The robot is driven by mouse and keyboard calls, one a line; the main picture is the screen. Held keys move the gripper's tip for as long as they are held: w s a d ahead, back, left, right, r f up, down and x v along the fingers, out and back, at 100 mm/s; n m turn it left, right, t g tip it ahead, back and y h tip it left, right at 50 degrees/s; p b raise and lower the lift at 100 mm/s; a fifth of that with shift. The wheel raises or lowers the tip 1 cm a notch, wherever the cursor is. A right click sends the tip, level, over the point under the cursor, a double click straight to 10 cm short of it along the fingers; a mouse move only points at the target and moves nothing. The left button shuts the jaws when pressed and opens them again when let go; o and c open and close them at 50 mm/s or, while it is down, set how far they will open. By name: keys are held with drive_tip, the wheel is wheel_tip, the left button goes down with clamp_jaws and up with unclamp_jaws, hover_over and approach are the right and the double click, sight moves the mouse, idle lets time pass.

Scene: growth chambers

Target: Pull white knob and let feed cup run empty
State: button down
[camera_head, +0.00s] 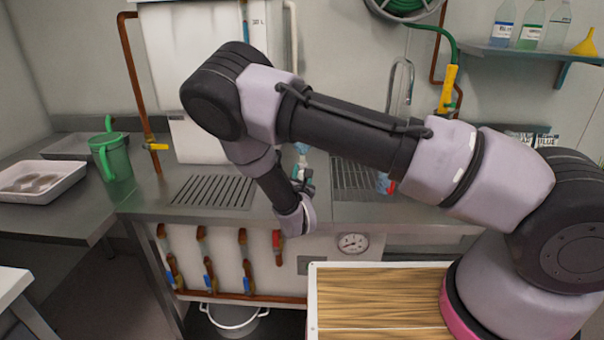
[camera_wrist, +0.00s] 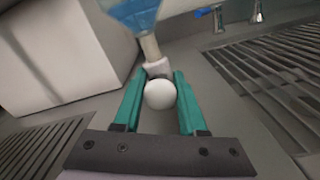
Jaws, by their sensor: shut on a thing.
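The white knob (camera_wrist: 160,95) is a round ball in the middle of the wrist view, below a pale stem. The two teal fingers of my gripper (camera_wrist: 160,82) stand on either side of it and are shut on it. The feed cup (camera_wrist: 136,14) is clear with blue liquid in its visible lower part, and its top is cut off by the picture edge. In the head view my arm hides most of this spot. My gripper (camera_head: 303,183) shows small there beside the counter, and the knob cannot be made out.
A white tank (camera_head: 200,140) stands behind the counter. Drain grates (camera_head: 213,191) lie on both sides. A green jug (camera_head: 112,158) and a white tray (camera_head: 40,184) stand at left. Taps (camera_wrist: 220,18) are at the back. Pipes with valves (camera_head: 205,258) and a gauge (camera_head: 352,243) are below.

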drive_tip(key=shift+s, duration=1.1)
drive_tip(key=shift+c, duration=2.2)
unclamp_jaws()
drive_tip(key=shift+s, duration=0.15)
drive_tip(key=s, duration=1)
drive_tip(key=shift+s+a, duration=0.2)
drive_tip(key=shift+s, duration=0.1)
